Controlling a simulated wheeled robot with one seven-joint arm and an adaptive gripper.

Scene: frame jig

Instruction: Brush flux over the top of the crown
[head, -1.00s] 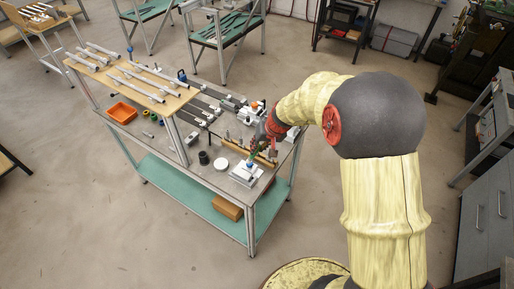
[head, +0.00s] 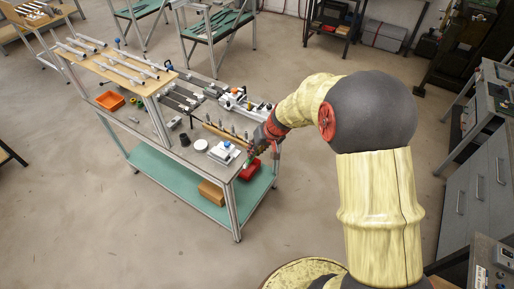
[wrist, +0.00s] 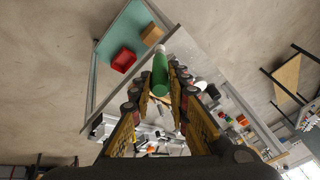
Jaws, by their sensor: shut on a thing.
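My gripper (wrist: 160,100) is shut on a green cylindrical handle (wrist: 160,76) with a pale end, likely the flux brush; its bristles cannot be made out. In the head view my gripper (head: 266,140) is at the right end of the workbench, near its front corner, with a bit of green below it. A white block (head: 223,154) with a small blue piece (head: 227,144) on top stands left of the gripper, apart from it. I cannot tell which part is the crown.
The workbench (head: 190,153) carries a white disc (head: 201,144), a dark cup (head: 184,139), an orange bin (head: 110,101) and a raised wooden shelf with tubes (head: 118,68). Below, the teal shelf (head: 165,171) holds a brown box (head: 211,192) and a red bin (head: 250,170).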

